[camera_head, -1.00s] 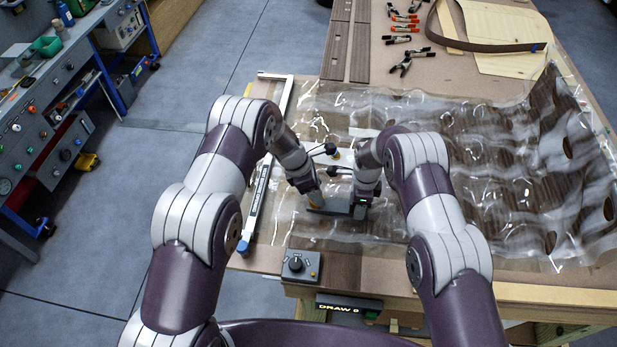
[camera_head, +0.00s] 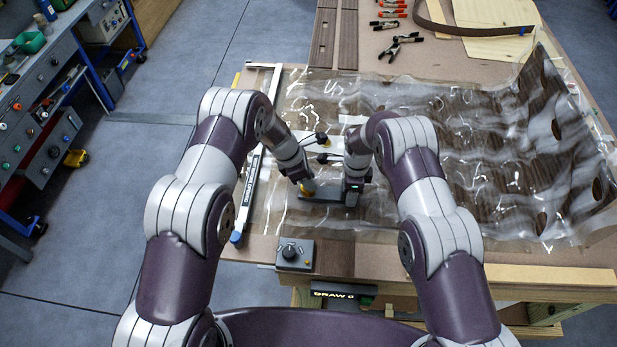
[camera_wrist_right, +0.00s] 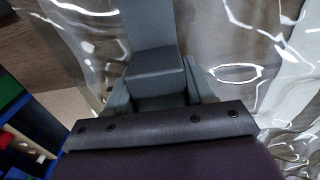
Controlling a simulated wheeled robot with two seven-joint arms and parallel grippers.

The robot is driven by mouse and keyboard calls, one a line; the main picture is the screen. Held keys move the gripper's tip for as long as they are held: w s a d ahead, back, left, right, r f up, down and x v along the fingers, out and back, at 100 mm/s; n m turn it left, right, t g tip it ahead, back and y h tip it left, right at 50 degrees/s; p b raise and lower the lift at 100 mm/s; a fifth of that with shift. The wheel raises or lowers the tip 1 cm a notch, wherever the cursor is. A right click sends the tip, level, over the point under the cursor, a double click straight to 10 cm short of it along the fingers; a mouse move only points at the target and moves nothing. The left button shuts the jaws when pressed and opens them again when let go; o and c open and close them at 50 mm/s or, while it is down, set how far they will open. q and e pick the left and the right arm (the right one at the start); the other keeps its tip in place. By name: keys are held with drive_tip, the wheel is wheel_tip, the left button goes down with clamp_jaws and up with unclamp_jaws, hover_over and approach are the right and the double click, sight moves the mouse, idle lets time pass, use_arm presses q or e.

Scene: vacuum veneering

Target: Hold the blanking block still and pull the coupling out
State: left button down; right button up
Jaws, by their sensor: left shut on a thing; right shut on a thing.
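The blanking block (camera_head: 328,197) is a dark grey bar lying on the clear sheet near the table's front edge. My right gripper (camera_head: 352,198) is shut on its right part. In the right wrist view the grey block (camera_wrist_right: 156,76) sits between the two fingers. The fingers hide most of the coupling. I cannot tell whether it is seated in the block or clear of it.
The wrinkled clear bag (camera_head: 490,160) covers dark veneer to the right. A blue-ended sealing bar (camera_head: 250,185) lies on the left. A control box with a knob (camera_head: 295,254) stands at the front edge. Several clamps (camera_head: 400,45) lie at the back.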

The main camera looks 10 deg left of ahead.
use_arm(q)
drive_tip(key=shift+r, duration=1.85)
drive_tip(key=shift+w, duration=0.1)
use_arm(e)
drive_tip(key=o, duration=1.1)
drive_tip(key=shift+o, duration=0.2)
